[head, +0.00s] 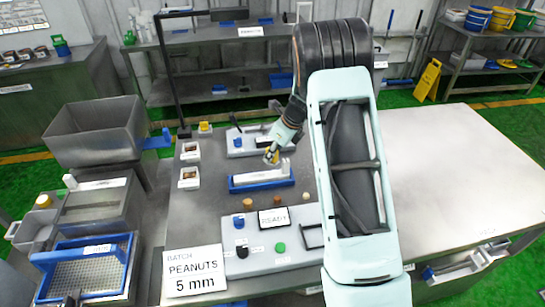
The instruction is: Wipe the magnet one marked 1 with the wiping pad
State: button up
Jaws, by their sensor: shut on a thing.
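My gripper (271,157) hangs just above the blue tray (262,186) in the middle of the table, pointing down. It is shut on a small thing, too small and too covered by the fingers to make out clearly. Some yellow shows at the fingertips. A pale bar (258,178) lies lengthwise in the blue tray, below the gripper. I cannot read a number on it, so I cannot tell whether it is the magnet marked 1. I cannot tell whether the held thing touches the bar. No separate wiping pad can be made out.
A control panel (233,266) with knobs and a small display stands in front of the tray. Two small white boxes (188,178) (189,151) are to its left. Behind is a unit with a blue knob (237,142). A peanuts sign (194,272) stands front left. The table's right side (450,180) is clear.

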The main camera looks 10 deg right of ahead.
jog(key=shift+r, duration=0.35)
jog(key=shift+r, duration=1.4)
